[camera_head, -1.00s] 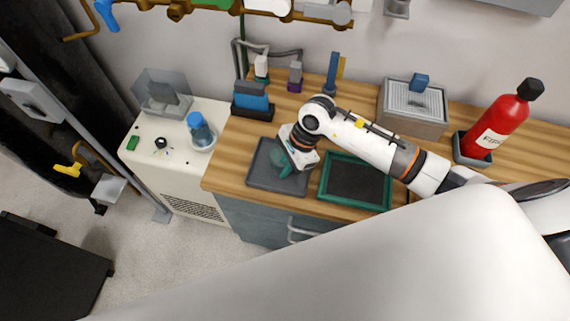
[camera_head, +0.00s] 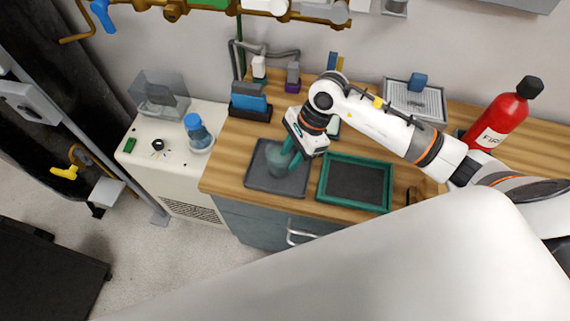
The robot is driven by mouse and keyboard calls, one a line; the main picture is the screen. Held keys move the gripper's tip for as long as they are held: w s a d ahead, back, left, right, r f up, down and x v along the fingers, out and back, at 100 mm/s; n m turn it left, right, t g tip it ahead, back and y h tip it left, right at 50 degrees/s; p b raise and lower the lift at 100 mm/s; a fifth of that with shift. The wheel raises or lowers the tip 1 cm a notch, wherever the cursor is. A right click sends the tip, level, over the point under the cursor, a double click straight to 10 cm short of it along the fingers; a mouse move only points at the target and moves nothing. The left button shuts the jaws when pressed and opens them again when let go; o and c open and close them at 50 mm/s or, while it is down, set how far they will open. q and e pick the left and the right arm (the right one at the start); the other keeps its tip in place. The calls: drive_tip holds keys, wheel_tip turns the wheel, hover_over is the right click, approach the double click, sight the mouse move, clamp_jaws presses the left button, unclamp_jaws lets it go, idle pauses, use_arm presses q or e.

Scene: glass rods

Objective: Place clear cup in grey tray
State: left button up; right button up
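The clear cup (camera_head: 276,160) stands in the grey tray (camera_head: 262,184) on the wooden counter. It looks upright, and its right side is partly behind the teal fingers of my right gripper (camera_head: 292,153). The two fingertips are spread apart at the cup's right side, above the tray's right part. I see nothing held between them. Whether a finger still touches the cup is too small to tell. My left gripper is not in view.
A green-rimmed dark tray (camera_head: 356,207) lies just right of the grey tray. Behind stand a blue item in a black holder (camera_head: 251,112) and a metal box (camera_head: 418,97). A red extinguisher (camera_head: 499,119) is at the right. A white cabinet with a blue-capped bottle (camera_head: 198,131) is at the left.

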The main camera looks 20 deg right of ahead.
drive_tip(key=v, duration=0.6)
drive_tip(key=shift+r+b, duration=0.2)
drive_tip(key=shift+b, duration=0.15)
drive_tip(key=shift+f, duration=0.1)
